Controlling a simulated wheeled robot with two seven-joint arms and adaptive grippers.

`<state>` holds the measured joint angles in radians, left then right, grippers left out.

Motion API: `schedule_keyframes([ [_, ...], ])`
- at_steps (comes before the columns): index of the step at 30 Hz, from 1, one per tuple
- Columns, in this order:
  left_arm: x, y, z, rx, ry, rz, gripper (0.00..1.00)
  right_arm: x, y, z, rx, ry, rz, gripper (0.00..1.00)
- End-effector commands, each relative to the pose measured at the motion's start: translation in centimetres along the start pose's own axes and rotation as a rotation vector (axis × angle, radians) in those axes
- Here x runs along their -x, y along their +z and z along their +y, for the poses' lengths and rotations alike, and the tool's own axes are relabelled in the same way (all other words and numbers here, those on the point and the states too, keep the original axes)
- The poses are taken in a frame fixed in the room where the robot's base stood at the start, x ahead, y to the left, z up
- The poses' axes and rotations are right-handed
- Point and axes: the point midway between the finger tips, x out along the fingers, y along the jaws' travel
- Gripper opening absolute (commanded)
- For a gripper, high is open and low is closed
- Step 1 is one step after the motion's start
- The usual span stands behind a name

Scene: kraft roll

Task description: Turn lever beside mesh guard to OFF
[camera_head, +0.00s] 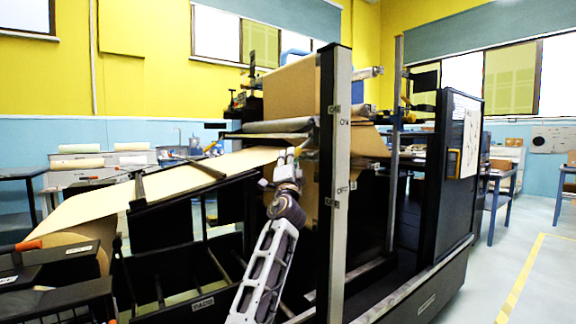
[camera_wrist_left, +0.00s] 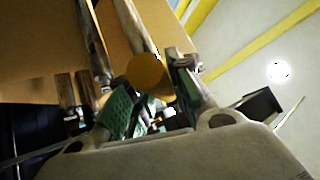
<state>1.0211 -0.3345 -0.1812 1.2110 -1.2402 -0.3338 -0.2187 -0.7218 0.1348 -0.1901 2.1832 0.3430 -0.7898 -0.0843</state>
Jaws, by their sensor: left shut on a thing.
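My left gripper (camera_head: 289,160) reaches up from below in the head view, just left of a grey post (camera_head: 338,240). The post carries ON labels near its top and an OFF label (camera_head: 342,189) lower down. In the wrist view, my left gripper (camera_wrist_left: 152,95) has its green-padded fingers closed around what looks like the lever, with a round brown end (camera_wrist_left: 148,74) between them. The lever is mostly hidden by the gripper in the head view, so I cannot tell its exact angle. I cannot make out the mesh guard. My right gripper is not in view.
A kraft paper web (camera_head: 150,187) slopes up from the lower left into the dark machine. A black cabinet (camera_head: 458,165) stands at the right. Side tables (camera_head: 497,190) stand beyond it. The floor (camera_head: 535,255) at the right is clear, with a yellow line.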

Motion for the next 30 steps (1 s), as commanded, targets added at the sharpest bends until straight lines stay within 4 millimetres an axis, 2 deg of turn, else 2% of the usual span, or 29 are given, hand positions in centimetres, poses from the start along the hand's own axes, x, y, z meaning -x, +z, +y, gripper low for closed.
schedule_keyframes([
  [7, 0.13, -0.02, 0.48, 0.005, -0.002, -0.001, 0.00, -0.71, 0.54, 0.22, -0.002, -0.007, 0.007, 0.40],
  [20, 0.10, -0.03, 0.44, 0.007, -0.003, -0.002, 0.00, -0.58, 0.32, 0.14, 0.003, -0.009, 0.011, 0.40],
  [21, 0.10, -0.03, 0.44, 0.007, -0.003, -0.002, 0.22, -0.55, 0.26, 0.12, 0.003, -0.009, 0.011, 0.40],
  [24, 0.09, -0.03, 0.42, 0.007, -0.003, -0.002, 0.35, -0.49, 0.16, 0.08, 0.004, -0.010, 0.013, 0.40],
  [26, 0.08, -0.03, 0.37, 0.007, -0.004, -0.002, 0.42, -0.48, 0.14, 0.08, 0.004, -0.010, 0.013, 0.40],
  [30, 0.06, -0.03, 0.28, 0.007, -0.005, -0.002, 0.42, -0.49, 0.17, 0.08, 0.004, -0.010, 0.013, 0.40],
])
